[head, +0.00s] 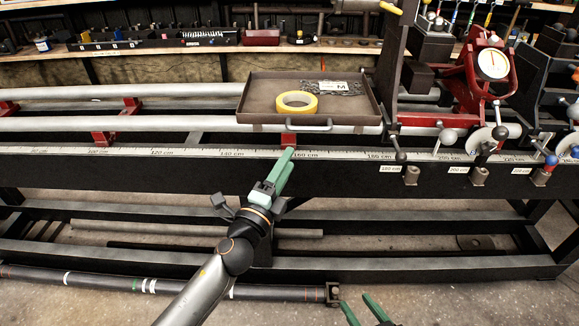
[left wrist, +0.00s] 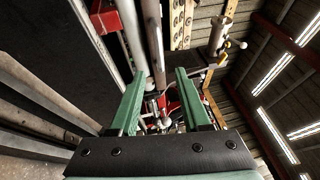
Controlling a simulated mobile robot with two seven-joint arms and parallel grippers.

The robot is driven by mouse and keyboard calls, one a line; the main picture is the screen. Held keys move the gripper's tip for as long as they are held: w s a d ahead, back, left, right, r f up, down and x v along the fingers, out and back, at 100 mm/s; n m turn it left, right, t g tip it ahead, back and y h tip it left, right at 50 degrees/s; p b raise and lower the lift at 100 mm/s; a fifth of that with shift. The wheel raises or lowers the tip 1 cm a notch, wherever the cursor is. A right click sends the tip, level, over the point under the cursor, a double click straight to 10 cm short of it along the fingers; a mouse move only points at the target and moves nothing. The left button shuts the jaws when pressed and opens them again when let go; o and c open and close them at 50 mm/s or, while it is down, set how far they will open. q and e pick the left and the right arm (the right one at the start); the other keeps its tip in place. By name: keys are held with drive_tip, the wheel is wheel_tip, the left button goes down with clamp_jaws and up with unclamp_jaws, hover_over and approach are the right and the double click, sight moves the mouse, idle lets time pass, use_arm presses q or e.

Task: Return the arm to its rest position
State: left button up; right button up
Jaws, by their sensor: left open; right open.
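My left arm comes in from the lower left in the head view. Its green-fingered left gripper (head: 289,156) is in front of the lathe bed's measuring scale, below the tray. In the left wrist view the left gripper (left wrist: 155,85) has its two fingers spread, with nothing between them. My right gripper (head: 360,308) shows only as green fingertips at the bottom edge of the head view. Its fingers are apart and I see nothing held between them.
A dark tray (head: 260,98) holding a roll of yellow tape (head: 297,102) sits on the lathe, just beyond my left gripper. A red fixture with a dial gauge (head: 492,64) stands at the right. A driveshaft (head: 190,288) lies low in front, behind my left arm.

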use_arm(q)
drive_tip(key=shift+s, duration=0.1)
use_arm(e)
drive_tip(key=shift+r, duration=0.1)
use_arm(q)
drive_tip(key=shift+a+f, duration=0.1)
drive_tip(key=s+a+f+n+g+y, duration=0.3)
drive_tip(key=s+a+f+n, duration=0.4)
drive_tip(key=s+f+n, duration=0.4)
drive_tip(key=s+a+f+n+g+y, duration=0.2)
drive_tip(key=s+a+f+n+g, duration=0.1)
drive_tip(key=s+a+f+n, duration=0.65)
drive_tip(key=s+r+g+p, duration=0.1)
drive_tip(key=s+r+p, duration=0.3)
drive_tip(key=p, duration=0.6)
drive_tip(key=s+r+n+g+y+p, duration=0.1)
drive_tip(key=s+r+p, duration=0.3)
drive_tip(key=r+p, duration=0.3)
drive_tip(key=p, duration=0.3)
drive_tip(key=shift+a+g+p, duration=0.15)
drive_tip(key=shift+g+p, duration=0.15)
use_arm(e)
drive_tip(key=s+d+r+m+g+h, duration=0.1)
drive_tip(key=s+d+r+g, duration=0.1)
drive_tip(key=s+r, duration=0.4)
wheel_tip(320, 180, up, 2)
drive_tip(key=shift+g, duration=0.5)
